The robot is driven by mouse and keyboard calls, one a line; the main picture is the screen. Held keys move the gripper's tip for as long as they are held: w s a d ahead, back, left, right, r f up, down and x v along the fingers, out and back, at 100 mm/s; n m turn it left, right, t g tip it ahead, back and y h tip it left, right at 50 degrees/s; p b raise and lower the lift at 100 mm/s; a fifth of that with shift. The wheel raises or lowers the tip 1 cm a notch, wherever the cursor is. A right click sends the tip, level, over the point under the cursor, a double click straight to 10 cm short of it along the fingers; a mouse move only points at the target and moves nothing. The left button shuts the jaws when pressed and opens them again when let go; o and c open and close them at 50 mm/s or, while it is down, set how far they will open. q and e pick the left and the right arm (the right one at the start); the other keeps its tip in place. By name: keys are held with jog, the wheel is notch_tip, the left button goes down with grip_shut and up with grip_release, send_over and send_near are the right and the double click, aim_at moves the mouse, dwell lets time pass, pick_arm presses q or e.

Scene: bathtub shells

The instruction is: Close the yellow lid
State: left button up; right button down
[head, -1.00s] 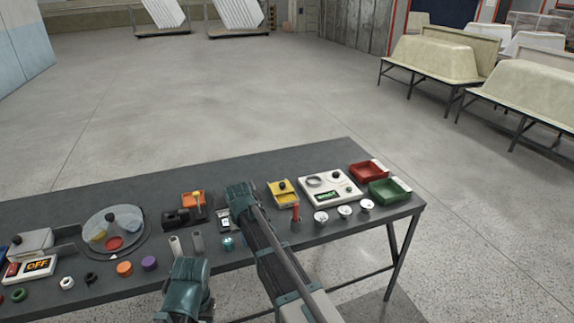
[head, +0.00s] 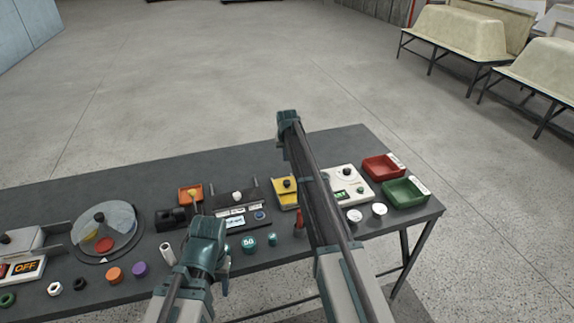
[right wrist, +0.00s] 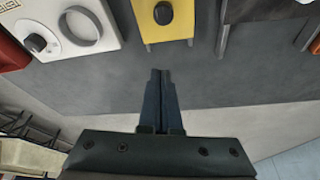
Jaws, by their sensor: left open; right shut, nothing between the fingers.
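The yellow box (head: 284,195) with a black knob on top stands on the grey table right of the middle; my right arm partly covers it in the head view. In the right wrist view the yellow box (right wrist: 163,22) is at the top, cut by the frame edge. Whether its lid stands ajar I cannot tell. My right gripper (right wrist: 160,75) is shut and empty, apart from the box, on its far side near the table's back edge. It also shows in the head view (head: 288,120). My left gripper (head: 208,235) is over the table's front, left of the box, its fingers mostly hidden.
A white panel (head: 338,197) with a black knob is right of the box, then red (head: 383,167) and green (head: 406,192) trays. A device with a white knob (head: 238,197) is on its left. A red upright piece (head: 299,222) stands in front. The table's back strip is clear.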

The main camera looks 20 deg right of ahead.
aim_at(291, 191)
jog(key=b+x, duration=0.9)
jog(key=x, duration=0.1)
jog(key=shift+f, duration=0.2)
jog(key=s, duration=0.2)
jog(key=s+a, duration=0.1)
jog(key=shift+s+r, duration=0.35)
jog(key=shift+s, duration=0.25)
jog(key=shift+w+f, duration=0.1)
jog(key=s, duration=0.7)
jog(key=shift+d, duration=0.1)
jog(key=shift+w, duration=0.1)
